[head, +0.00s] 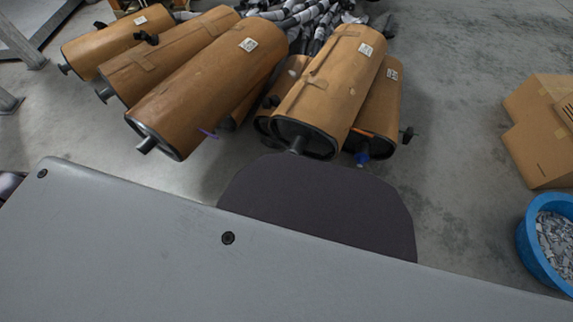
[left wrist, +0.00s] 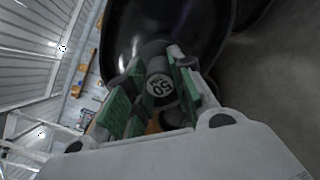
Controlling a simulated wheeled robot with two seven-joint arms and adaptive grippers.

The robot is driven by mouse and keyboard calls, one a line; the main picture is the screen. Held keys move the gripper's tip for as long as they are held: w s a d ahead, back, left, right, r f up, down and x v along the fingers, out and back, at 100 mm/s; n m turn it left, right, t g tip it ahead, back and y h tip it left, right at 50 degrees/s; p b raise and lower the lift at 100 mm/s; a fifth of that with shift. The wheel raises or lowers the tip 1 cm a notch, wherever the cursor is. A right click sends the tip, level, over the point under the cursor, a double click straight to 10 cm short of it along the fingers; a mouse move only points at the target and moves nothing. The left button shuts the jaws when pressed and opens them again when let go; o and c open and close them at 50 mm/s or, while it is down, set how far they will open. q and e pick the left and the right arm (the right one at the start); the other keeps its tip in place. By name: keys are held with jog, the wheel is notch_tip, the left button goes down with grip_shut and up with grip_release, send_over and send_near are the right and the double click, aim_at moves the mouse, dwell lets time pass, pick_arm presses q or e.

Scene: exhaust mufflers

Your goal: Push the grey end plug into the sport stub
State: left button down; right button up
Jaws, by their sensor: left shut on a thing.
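In the left wrist view my left gripper (left wrist: 160,80) has its green-padded fingers on either side of a grey end plug (left wrist: 160,90), whose round face bears a "50" mark. The gripper is shut on the plug. Directly behind the plug is a dark stub (left wrist: 154,50) on a glossy black muffler end (left wrist: 190,22). The plug seems in line with the stub; I cannot tell how deep it sits. Neither gripper shows there.
Several brown-wrapped mufflers (head: 215,85) lie close together on the concrete floor. One stub carries a blue plug (head: 362,158). Cardboard boxes (head: 540,130) and a blue tub of grey scraps (head: 530,250) stand at the right. Floor between them is clear.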

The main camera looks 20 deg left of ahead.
pick_arm(q)
jog(key=shift+w+d, duration=0.1)
jog(key=shift+w, duration=0.35)
jog(key=c, duration=1.1)
grip_release()
jog(key=shift+c, duration=0.2)
jog(key=v, duration=1.2)
dwell(0.3)
